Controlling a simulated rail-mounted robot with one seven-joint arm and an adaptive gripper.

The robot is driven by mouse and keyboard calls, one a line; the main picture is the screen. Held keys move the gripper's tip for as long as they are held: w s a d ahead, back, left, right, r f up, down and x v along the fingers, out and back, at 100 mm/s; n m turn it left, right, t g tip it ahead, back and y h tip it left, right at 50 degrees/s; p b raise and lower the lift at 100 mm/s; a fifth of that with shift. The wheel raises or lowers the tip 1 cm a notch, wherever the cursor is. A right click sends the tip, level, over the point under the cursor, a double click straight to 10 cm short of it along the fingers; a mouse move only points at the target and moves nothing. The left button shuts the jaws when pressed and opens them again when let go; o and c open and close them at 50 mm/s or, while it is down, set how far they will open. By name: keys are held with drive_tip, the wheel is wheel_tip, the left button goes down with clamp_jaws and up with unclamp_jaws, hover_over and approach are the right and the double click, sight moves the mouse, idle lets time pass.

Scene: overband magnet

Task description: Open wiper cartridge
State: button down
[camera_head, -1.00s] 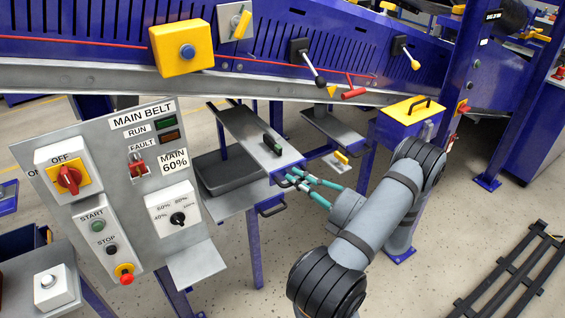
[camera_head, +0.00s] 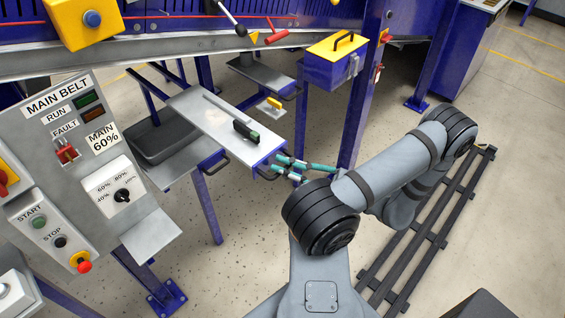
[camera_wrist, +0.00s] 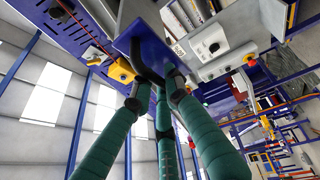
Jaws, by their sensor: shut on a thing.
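The wiper cartridge (camera_head: 222,122) is a long grey tray with a blue front in the head view. It juts out towards me from below the conveyor, and a dark block with a green part (camera_head: 245,132) lies on it. My gripper (camera_head: 279,168), with teal fingers, is at its front end, on the black handle (camera_head: 264,174). In the wrist view my gripper (camera_wrist: 155,88) is closed around the black handle (camera_wrist: 148,68) on the blue front panel (camera_wrist: 131,32). The fingers partly hide the handle.
The main belt control panel (camera_head: 75,155) stands at the left. A lower grey shelf with a dark bin (camera_head: 165,140) is left of the cartridge. A yellow-topped blue box (camera_head: 332,58) is at the back right. A dark slatted frame (camera_head: 425,232) lies on the floor at right.

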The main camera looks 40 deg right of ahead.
drive_tip(key=c, duration=1.7)
unclamp_jaws()
drive_tip(key=shift+d, duration=0.1)
drive_tip(key=v, duration=1.2)
drive_tip(key=shift+r, duration=0.1)
drive_tip(key=x, duration=1.2)
drive_tip(key=shift+w, duration=0.2)
